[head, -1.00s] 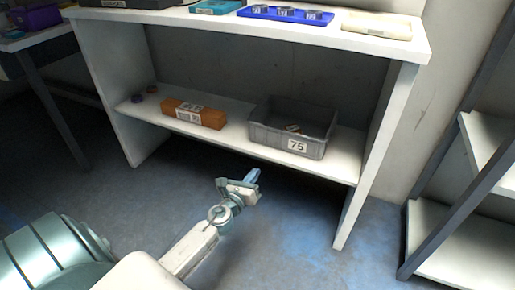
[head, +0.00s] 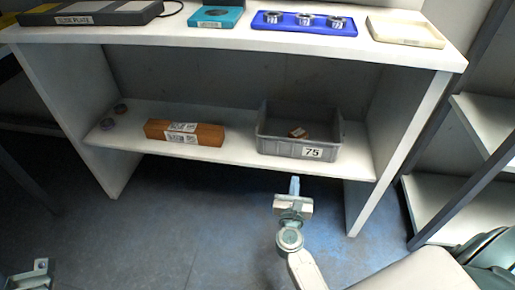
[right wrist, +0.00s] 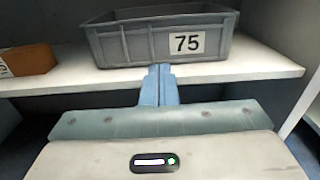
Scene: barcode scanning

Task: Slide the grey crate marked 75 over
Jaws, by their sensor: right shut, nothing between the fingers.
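The grey crate marked 75 (head: 280,147) sits on the right part of the lower shelf, its label facing me. A small brown-and-white item (head: 299,132) lies inside it. In the right wrist view the crate (right wrist: 128,46) fills the top middle. My right gripper (head: 295,184) is shut and empty, in front of and below the crate's front wall. In the right wrist view its blue fingers (right wrist: 159,82) point at the crate, just left of the label; contact cannot be told. Part of my left gripper (head: 32,275) shows at the bottom left corner.
An orange-brown box (head: 186,132) lies left of the crate on the lower shelf (head: 235,150), with a gap between. The tabletop (head: 360,46) above holds a blue tray (head: 268,22). A side panel (head: 405,140) stands right.

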